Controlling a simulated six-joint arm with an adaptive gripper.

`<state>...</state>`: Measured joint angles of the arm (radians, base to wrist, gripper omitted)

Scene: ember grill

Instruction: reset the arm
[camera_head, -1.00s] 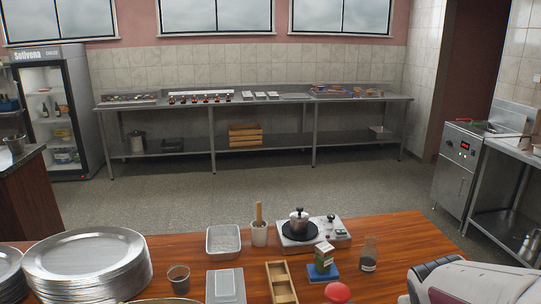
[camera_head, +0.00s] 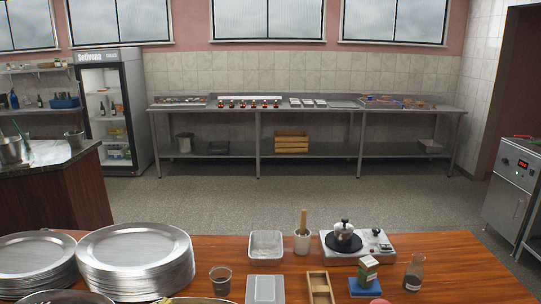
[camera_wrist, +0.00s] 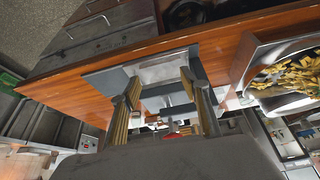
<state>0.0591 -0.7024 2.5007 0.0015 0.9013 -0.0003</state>
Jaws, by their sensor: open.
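My gripper (camera_wrist: 160,88) shows in the wrist view with its two fingers spread apart and nothing held between them. Past the fingers is the orange-brown wooden counter (camera_wrist: 75,88), with a flat grey object (camera_wrist: 165,68) on it seen through the gap. I cannot tell how far the fingers are from that object. In the head view no part of my gripper shows. The same wooden counter (camera_head: 450,262) runs along the bottom there.
A pan of yellow food (camera_wrist: 288,72) is close at right in the wrist view. Floor beyond is clear.

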